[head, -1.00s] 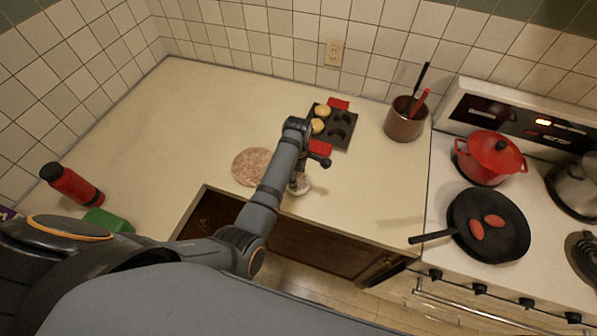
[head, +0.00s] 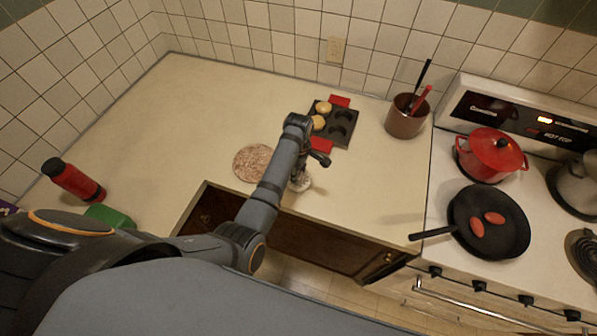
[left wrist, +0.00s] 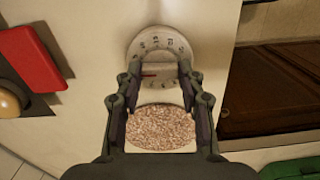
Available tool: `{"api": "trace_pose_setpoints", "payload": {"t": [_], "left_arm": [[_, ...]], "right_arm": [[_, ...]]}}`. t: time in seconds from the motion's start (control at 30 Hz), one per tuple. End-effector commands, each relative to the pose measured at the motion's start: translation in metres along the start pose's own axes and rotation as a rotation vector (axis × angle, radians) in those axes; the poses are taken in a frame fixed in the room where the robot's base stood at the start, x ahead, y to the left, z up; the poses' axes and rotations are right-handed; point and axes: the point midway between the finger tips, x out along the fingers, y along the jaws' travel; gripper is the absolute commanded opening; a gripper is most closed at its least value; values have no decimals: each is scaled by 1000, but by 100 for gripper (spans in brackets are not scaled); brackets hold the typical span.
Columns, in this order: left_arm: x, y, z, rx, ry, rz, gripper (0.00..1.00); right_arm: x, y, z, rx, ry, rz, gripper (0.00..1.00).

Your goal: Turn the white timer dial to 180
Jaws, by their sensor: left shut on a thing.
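The white timer (left wrist: 160,42) is at the top middle of the left wrist view, with dark numbers around its rim. Its grip bar and a red pointer line lie between my fingers; the pointer is toward the left finger. The numbers are too small to read surely. In the head view the timer (head: 301,184) stands near the counter's front edge, partly hidden by my arm. My left gripper (left wrist: 160,77) is shut on the timer's dial, one finger on each side; in the head view the gripper (head: 300,172) is mostly hidden. My right gripper is not in view.
A round speckled mat (head: 251,163) lies left of the timer. A muffin tin (head: 345,127) with red handles is behind it. A utensil crock (head: 405,120) stands near the stove, which holds a red pot (head: 493,155) and a pan (head: 508,242). The left counter is mostly clear.

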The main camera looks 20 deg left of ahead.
Motion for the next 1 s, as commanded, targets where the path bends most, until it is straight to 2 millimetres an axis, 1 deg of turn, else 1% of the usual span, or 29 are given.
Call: {"api": "trace_pose_setpoints", "payload": {"t": [1.0], "left_arm": [[0, 0, 0, 936, 0, 0, 7]], "right_arm": [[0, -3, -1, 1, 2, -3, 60]]}}
